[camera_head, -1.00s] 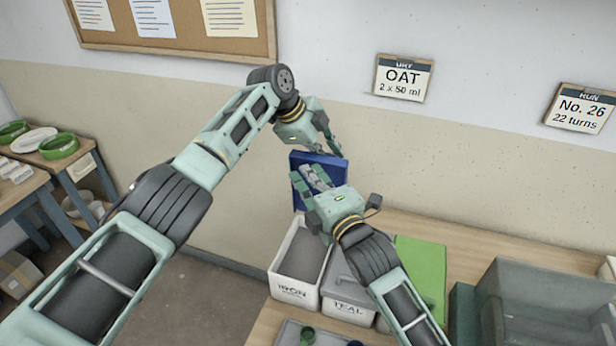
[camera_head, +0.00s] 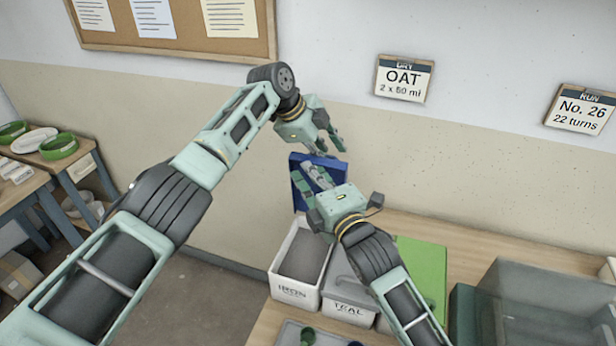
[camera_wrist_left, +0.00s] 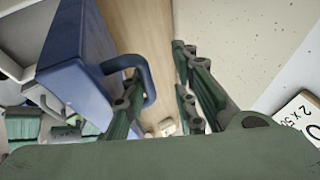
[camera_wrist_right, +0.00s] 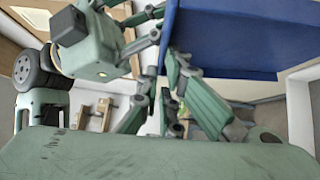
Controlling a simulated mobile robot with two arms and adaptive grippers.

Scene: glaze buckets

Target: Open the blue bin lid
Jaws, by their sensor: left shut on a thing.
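The blue lid (camera_head: 301,166) stands roughly upright above the far edge of an open white bin (camera_head: 279,291) labelled "IRON". The lid also shows in the left wrist view (camera_wrist_left: 85,55) with its loop handle (camera_wrist_left: 149,82), and in the right wrist view (camera_wrist_right: 225,40). My left gripper (camera_head: 334,146) is at the lid's upper edge, shut on the handle, with one finger inside the loop. My right gripper (camera_head: 309,180) is open in front of the lid, close to it, with nothing seen between its fingers. It hides part of the lid; I cannot tell whether it touches.
A grey-lidded bin (camera_head: 347,294) labelled "TEAL" stands right of the open bin. A green board or lid (camera_head: 430,268) and a clear grey box (camera_head: 545,300) are further right. A tray (camera_head: 290,333) with small cups lies in front. The wall is close behind.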

